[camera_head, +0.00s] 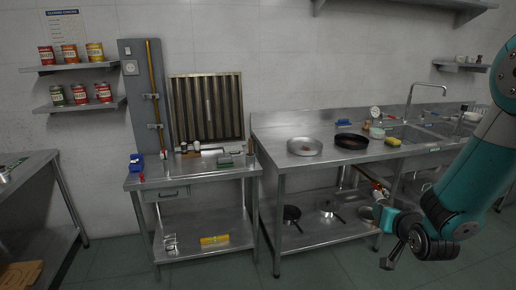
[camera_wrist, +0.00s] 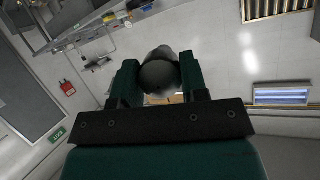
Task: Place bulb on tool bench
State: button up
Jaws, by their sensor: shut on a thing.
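The bulb (camera_wrist: 160,76) is a rounded grey thing in the wrist view, held between the two dark green fingers of my gripper (camera_wrist: 158,72). My gripper is shut on it. In the head view my gripper (camera_head: 390,218) is at the lower right, in front of the sink counter and below its top; the bulb is hard to make out there. The tool bench (camera_head: 200,177) is the steel table left of centre, well to the left of my gripper. A blue bin, a hammer-like tool and small items stand on its top; part of its front is bare.
The sink counter (camera_head: 270,135) to the right of the bench carries a metal pan (camera_head: 304,147), a black pan (camera_head: 352,142) and a tap. Pans sit on its lower shelf. A yellow item (camera_head: 214,240) lies on the bench's lower shelf. Open floor lies in front.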

aim_at(194, 167)
jog(key=i, duration=2.9)
jog(key=u, duration=2.15)
jog(key=i, duration=1)
jog(key=u, duration=0.05)
